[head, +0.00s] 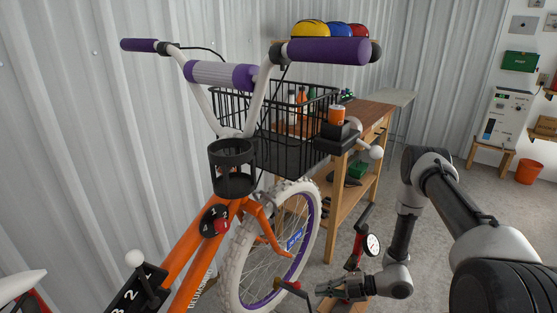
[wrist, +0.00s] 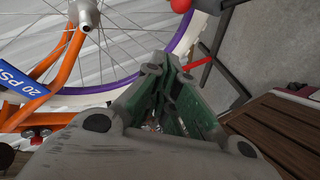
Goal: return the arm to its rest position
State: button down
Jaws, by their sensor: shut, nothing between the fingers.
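My gripper (head: 334,289) shows low in the head view, to the right of the bicycle's front wheel (head: 309,237) and close to the floor. My arm comes in from the right edge and bends down to it. In the wrist view my gripper (wrist: 165,66) has its green-sided fingers together with nothing held between them. The white tire and purple rim of the wheel (wrist: 150,75) lie just beyond the fingertips in that view. Whether the fingertips touch anything cannot be told.
The orange bicycle frame (head: 187,249) with a black basket (head: 290,160) fills the left and middle. A red pump with a white gauge (head: 372,244) stands behind my gripper. A wooden workbench (head: 372,113) is behind the basket. Open floor (head: 440,245) lies around my arm.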

jog(key=s+d+r+n+g, duration=0.15)
jog(key=s+n+g, duration=0.25)
jog(key=s+n, duration=0.45)
jog(key=s+d+r+n+g+h, duration=0.1)
jog(key=d+r+n+h, duration=0.4)
jog(key=r+n, duration=0.55)
jog(key=s+d+r+n+g+h, duration=0.1)
jog(key=s+d+r+n+h, duration=0.1)
jog(key=d+r+n, duration=0.65)
jog(key=s+d+r+n+g+h, duration=0.1)
jog(key=d+r+n+h, duration=0.25)
jog(key=r+n, duration=0.95)
jog(key=s+d+r+n+t+h, duration=0.1)
jog(key=s+r+n+t, duration=0.1)
jog(key=r, duration=0.8)
jog(key=s+d+r+n+t+h, duration=0.1)
jog(key=s+r+n+t+h, duration=0.1)
jog(key=r+t, duration=0.4)
notch_tip(320, 180, up, 4)
jog(key=shift+s+r+t, duration=0.25)
jog(key=shift+s+t, duration=0.05)
jog(key=shift+s, duration=0.6)
